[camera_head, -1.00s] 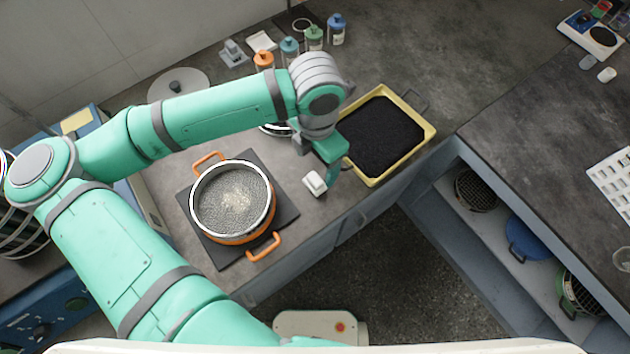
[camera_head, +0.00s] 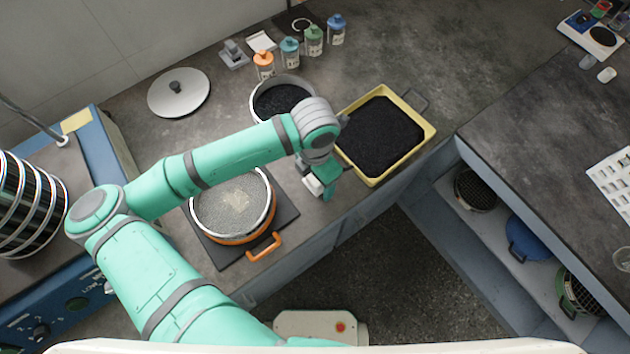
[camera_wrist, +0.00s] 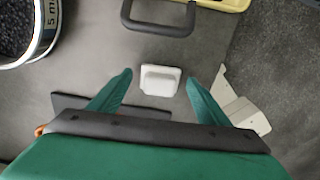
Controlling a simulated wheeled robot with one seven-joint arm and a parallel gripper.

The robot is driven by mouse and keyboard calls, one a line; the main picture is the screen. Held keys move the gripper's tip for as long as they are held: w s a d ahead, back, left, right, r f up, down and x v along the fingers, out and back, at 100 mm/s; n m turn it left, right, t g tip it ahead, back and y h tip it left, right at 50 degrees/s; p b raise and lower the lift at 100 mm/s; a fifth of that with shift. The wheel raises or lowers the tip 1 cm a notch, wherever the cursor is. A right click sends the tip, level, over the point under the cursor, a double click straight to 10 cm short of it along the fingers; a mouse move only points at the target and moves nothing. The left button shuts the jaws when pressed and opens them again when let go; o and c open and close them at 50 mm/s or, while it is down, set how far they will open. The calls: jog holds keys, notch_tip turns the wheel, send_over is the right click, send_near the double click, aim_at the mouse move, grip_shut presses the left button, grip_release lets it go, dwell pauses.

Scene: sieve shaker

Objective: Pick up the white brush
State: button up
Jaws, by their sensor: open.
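The white brush (camera_wrist: 160,80) lies on the grey counter in the wrist view, a small white block shape. It also shows in the head view (camera_head: 313,185), partly covered by my gripper. My gripper (camera_wrist: 158,88) is open, with one green finger to each side of the brush in the picture and gaps between them. In the head view my gripper (camera_head: 322,184) is low over the counter's front part. The height of the fingertips above the counter is hard to tell.
A yellow tray (camera_head: 424,122) of black grains stands right of my gripper; its dark handle (camera_wrist: 160,30) is near the brush. A sieve with an orange handle (camera_head: 262,248) sits on a dark plate at left. A sieve of black grains (camera_head: 308,85) stands behind.

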jog(key=shift+c, duration=0.6)
jog(key=c, duration=1)
jog(key=shift+c, duration=0.2)
